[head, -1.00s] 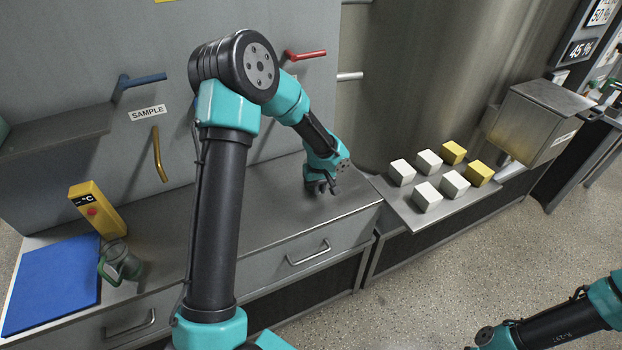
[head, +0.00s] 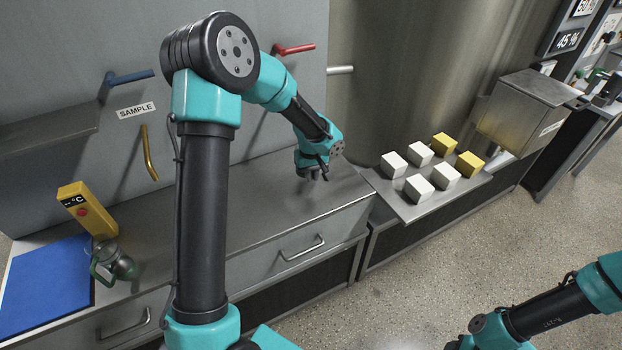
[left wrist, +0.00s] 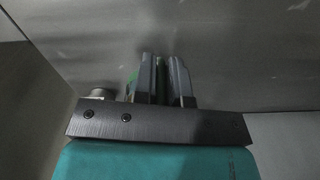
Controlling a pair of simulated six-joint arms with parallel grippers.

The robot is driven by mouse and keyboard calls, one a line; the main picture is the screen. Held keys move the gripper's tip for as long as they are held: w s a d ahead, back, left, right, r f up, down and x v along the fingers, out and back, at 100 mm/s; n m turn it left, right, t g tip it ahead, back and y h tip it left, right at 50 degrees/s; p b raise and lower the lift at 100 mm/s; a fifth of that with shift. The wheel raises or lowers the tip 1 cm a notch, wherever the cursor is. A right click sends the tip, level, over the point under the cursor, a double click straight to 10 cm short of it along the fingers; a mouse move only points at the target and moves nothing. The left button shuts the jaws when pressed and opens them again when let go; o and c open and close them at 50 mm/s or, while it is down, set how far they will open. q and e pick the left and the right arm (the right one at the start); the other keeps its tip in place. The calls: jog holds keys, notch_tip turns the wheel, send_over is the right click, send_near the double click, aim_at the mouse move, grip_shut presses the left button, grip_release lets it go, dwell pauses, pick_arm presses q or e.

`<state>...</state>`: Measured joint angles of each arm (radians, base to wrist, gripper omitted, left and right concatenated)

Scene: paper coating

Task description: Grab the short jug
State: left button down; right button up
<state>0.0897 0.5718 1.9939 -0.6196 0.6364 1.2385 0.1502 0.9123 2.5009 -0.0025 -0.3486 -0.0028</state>
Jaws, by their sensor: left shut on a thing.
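A jug (head: 122,265) with a green handle and a greyish, see-through body sits on the counter at the left, beside the blue mat. My left gripper (head: 312,173) is far to its right, low over the counter's right part. In the left wrist view my left gripper (left wrist: 164,80) is shut on a green piece (left wrist: 160,72), like a handle, between its two grey fingers. A small greyish round part (left wrist: 101,94) shows left of the fingers. Most of the held thing is hidden, so I cannot tell which jug it is. My right gripper (head: 462,343) is partly cut off at the bottom.
White and yellow cubes (head: 418,187) stand on a lower shelf at the right. A metal box (head: 520,112) is behind them. The middle counter is clear.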

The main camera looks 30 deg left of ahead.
pick_arm(q)
jog(key=s+d+r, duration=0.1)
jog(key=s+d, duration=0.7)
jog(key=s, duration=0.5)
jog(key=shift+s, duration=0.2)
jog(key=shift+r, duration=0.1)
